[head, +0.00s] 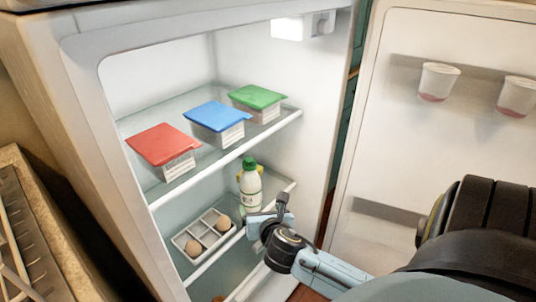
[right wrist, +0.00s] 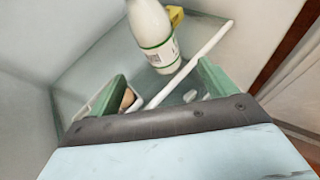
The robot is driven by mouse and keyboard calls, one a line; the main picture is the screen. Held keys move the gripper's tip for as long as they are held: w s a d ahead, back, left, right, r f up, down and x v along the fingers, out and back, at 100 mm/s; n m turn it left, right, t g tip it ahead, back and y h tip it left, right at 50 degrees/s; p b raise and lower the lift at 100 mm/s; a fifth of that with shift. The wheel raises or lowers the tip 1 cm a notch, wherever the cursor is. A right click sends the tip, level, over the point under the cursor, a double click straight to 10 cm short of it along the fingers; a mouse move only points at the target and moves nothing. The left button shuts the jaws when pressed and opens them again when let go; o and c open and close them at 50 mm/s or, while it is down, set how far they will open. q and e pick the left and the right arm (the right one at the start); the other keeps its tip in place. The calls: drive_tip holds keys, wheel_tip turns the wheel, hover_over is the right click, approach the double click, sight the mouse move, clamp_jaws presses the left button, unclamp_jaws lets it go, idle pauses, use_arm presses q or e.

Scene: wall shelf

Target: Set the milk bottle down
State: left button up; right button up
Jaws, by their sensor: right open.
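The milk bottle (head: 251,188) is white with a green cap and stands upright on the fridge's lower glass shelf (head: 185,218). It also shows in the right wrist view (right wrist: 153,38), where its cap is out of frame and its base rests on the glass. My right gripper (head: 268,212) is in front of the bottle, at the shelf's front edge. In the right wrist view its two green fingers (right wrist: 165,85) are spread apart with nothing between them, and the bottle is beyond them. My left gripper is not in view.
A white egg tray (head: 203,236) with eggs is left of the bottle. A yellow object (right wrist: 176,16) is behind the bottle. Red (head: 162,150), blue (head: 217,123) and green-lidded (head: 258,102) boxes stand on the shelf above. The open door (head: 400,150) with two cups is at the right.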

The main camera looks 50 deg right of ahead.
drive_tip(key=s+a+f+m+g+y, duration=0.2)
drive_tip(key=s+m, duration=0.4)
drive_tip(key=m, duration=0.3)
drive_tip(key=s+a+f+m+g+y, duration=0.2)
drive_tip(key=s+a+f+m+g, duration=0.1)
drive_tip(key=s+a+f+m, duration=0.2)
drive_tip(key=s+a+f+m+g+y, duration=0.2)
drive_tip(key=s+a+m, duration=0.5)
drive_tip(key=m, duration=0.5)
drive_tip(key=shift+s+a+f+m+g, duration=0.2)
drive_tip(key=shift+s+f+m+g, duration=0.1)
drive_tip(key=shift+f+g, duration=0.55)
